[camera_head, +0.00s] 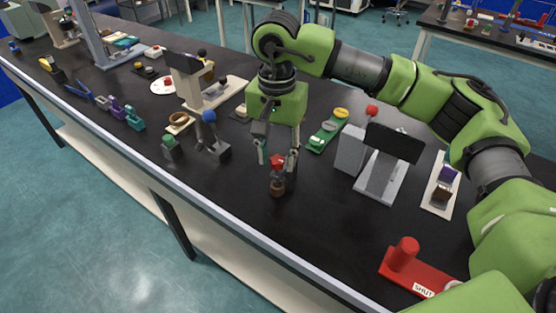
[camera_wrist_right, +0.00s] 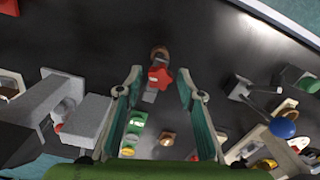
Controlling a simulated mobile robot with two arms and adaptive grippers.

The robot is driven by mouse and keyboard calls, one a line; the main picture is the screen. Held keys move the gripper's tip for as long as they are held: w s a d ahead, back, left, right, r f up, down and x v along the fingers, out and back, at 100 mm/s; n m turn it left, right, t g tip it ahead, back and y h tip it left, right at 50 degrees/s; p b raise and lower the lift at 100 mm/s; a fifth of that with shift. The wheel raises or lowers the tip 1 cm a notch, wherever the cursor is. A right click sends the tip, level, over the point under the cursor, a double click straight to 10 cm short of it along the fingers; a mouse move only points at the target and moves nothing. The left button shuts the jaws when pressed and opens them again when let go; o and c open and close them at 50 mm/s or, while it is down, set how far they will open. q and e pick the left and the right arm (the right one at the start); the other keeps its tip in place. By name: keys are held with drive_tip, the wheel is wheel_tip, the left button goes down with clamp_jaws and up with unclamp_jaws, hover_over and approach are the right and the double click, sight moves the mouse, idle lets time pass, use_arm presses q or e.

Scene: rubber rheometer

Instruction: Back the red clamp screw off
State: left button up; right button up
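The red clamp screw (camera_head: 277,161) has a star-shaped red knob and sits on top of a small brown clamp body (camera_head: 277,185) standing on the black bench. In the right wrist view the red knob (camera_wrist_right: 159,76) shows between the fingertips, with the brown part (camera_wrist_right: 160,53) just beyond it. My right gripper (camera_head: 278,163) points down over the screw and is open. Its two fingers (camera_wrist_right: 160,72) are on either side of the knob, with a visible gap on each side. Whether the fingertips are level with the knob I cannot tell. My left gripper is out of view.
A green board (camera_head: 328,130) lies behind the gripper. A grey device with a dark screen (camera_head: 392,143) stands to the right. A red block marked SHUT (camera_head: 405,257) is at the front right. A blue-ball lever (camera_head: 209,117) stands left.

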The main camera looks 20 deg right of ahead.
drive_tip(key=m+b, duration=0.1)
drive_tip(key=m, duration=0.2)
drive_tip(key=shift+m, duration=0.4)
drive_tip(key=m, duration=0.3)
drive_tip(key=shift+m+b, duration=0.3)
drive_tip(key=shift+m, duration=0.1)
drive_tip(key=m, duration=0.3)
drive_tip(key=shift+m, duration=0.4)
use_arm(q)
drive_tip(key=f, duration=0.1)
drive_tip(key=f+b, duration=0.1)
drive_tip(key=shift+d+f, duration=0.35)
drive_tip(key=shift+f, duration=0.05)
use_arm(e)
drive_tip(key=m, duration=0.3)
drive_tip(key=c, duration=0.9)
drive_tip(key=n, duration=0.2)
drive_tip(key=shift+n+b, duration=0.3)
drive_tip(key=shift+b, duration=0.1)
drive_tip(key=shift+c, duration=0.2)
drive_tip(key=shift+n, duration=0.5)
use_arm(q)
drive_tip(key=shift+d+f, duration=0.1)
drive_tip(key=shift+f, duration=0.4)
use_arm(e)
drive_tip(key=shift+n, duration=0.3)
